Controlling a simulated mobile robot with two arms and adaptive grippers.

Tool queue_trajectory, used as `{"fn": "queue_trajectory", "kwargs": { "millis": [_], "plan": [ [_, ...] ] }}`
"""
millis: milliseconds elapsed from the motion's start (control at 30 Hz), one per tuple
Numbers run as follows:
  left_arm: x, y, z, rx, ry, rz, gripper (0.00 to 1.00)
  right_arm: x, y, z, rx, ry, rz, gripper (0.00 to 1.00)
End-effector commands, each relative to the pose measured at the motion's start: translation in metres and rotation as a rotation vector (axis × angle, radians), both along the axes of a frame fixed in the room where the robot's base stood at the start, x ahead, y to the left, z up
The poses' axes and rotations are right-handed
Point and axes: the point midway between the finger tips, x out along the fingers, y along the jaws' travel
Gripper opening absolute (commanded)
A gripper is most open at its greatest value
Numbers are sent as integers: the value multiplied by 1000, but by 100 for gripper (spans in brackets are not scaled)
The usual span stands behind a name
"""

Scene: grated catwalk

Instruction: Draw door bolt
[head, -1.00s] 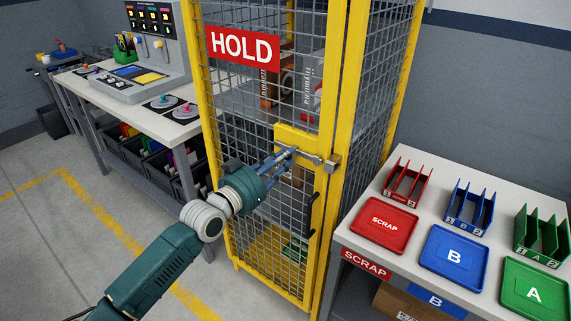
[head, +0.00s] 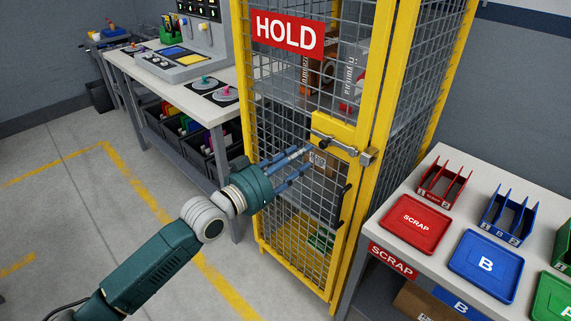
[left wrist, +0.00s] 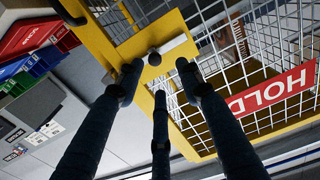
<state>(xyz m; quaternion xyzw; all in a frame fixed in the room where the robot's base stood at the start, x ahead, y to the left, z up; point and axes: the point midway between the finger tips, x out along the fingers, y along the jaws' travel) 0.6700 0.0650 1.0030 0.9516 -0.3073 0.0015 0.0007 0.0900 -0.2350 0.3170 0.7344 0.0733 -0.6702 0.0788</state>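The door bolt (head: 337,145) is a grey metal bar on a yellow plate of the caged door. Its right end meets a metal block (head: 367,156) at the door's right post. In the left wrist view a dark round knob (left wrist: 155,59) stands out from the bolt's pale bar (left wrist: 178,44). My left gripper (head: 301,162) is below and left of the bolt, in front of the mesh, apart from it. Its three fingers (left wrist: 158,75) are spread with nothing between them; the knob shows beyond their tips. My right gripper is in neither view.
The yellow-framed cage has a HOLD sign (head: 288,35) and a dark door handle (head: 345,205). A table at right bears a red SCRAP tray (head: 415,224) and a blue B tray (head: 486,265). A workbench (head: 190,103) stands at left. The floor before the cage is clear.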

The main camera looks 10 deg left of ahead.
Motion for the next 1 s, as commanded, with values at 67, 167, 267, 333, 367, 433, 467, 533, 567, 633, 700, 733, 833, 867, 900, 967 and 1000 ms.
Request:
{"fn": "queue_trajectory", "kwargs": {
  "millis": [67,167,267,333,367,433,467,533,567,633,700,733,833,867,900,967,1000],
  "plan": [
    [-13,11,-1,3,0,1,37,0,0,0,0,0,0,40],
    [-25,20,-1,1,1,2,37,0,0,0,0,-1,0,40],
    [-33,26,-1,1,1,1,37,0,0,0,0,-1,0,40],
    [-36,28,0,-1,-1,1,37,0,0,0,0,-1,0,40],
    [-36,28,0,-1,-2,1,37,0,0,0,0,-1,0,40],
    [-37,29,1,-3,-2,1,37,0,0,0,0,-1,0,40],
    [-37,29,1,-3,-2,1,37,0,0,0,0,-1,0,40],
    [-37,29,1,-3,-2,1,37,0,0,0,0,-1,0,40],
    [-37,29,1,-3,-2,1,37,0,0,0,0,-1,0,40],
    [-37,29,1,-2,-1,1,37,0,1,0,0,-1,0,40],
    [-37,29,1,-2,-1,1,37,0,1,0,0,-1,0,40],
    [-37,29,1,-2,-1,1,37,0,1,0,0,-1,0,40],
    [-36,30,-2,-1,2,5,37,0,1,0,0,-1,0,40],
    [-35,31,-6,0,7,9,37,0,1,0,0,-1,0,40],
    [-32,35,-14,4,18,21,37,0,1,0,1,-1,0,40],
    [-27,43,-33,14,44,48,37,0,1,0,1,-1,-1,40],
    [-22,50,-52,23,68,71,37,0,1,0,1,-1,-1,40]
  ]
}}
